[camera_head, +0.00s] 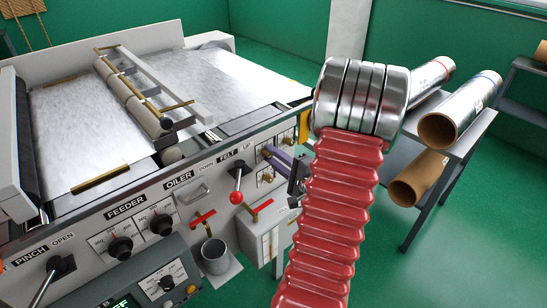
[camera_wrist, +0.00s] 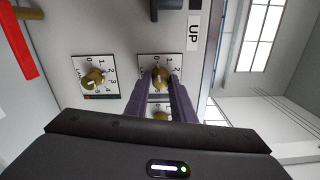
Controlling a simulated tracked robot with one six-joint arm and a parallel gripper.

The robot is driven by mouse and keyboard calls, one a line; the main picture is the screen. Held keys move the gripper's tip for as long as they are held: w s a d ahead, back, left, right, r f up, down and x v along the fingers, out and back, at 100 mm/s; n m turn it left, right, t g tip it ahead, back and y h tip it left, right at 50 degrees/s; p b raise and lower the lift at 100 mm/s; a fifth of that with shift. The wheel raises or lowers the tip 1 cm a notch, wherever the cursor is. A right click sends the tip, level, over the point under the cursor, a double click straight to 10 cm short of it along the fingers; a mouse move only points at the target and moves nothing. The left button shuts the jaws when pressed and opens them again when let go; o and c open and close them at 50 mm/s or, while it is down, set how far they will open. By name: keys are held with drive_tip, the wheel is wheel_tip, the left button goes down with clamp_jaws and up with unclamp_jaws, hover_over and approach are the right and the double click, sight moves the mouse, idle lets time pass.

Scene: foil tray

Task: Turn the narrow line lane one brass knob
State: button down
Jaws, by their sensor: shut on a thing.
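Small brass knobs on white dial plates show at close range in the wrist view. My gripper (camera_wrist: 161,82) is shut on one brass knob (camera_wrist: 160,73), with a dark purple finger on each side of it. The fingers and palm hide part of its dial. A second brass knob (camera_wrist: 93,77) sits on a numbered plate to the left, clear of the fingers. A third brass knob (camera_wrist: 160,115) shows between the fingers, nearer the palm. In the head view my gripper (camera_head: 278,156) reaches the small knobs at the panel's right end; the gripped knob's lettering cannot be read.
The red-knobbed felt lever (camera_head: 236,197) stands left of the knobs. Red-handled valves (camera_head: 202,217) and a metal cup (camera_head: 214,256) are below it. Feeder dials (camera_head: 121,247) are farther left. A rack (camera_head: 455,140) with foil and cardboard rolls stands at right.

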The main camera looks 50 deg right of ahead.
drive_tip(key=shift+a+f, duration=0.2)
drive_tip(key=shift+a, duration=0.05)
drive_tip(key=c, duration=1.8)
unclamp_jaws()
drive_tip(key=shift+c, duration=0.2)
drive_tip(key=o, duration=0.3)
drive_tip(key=shift+d+r, duration=0.1)
drive_tip(key=v, duration=1.3)
drive_tip(key=shift+s, duration=0.35)
drive_tip(key=shift+s, duration=0.15)
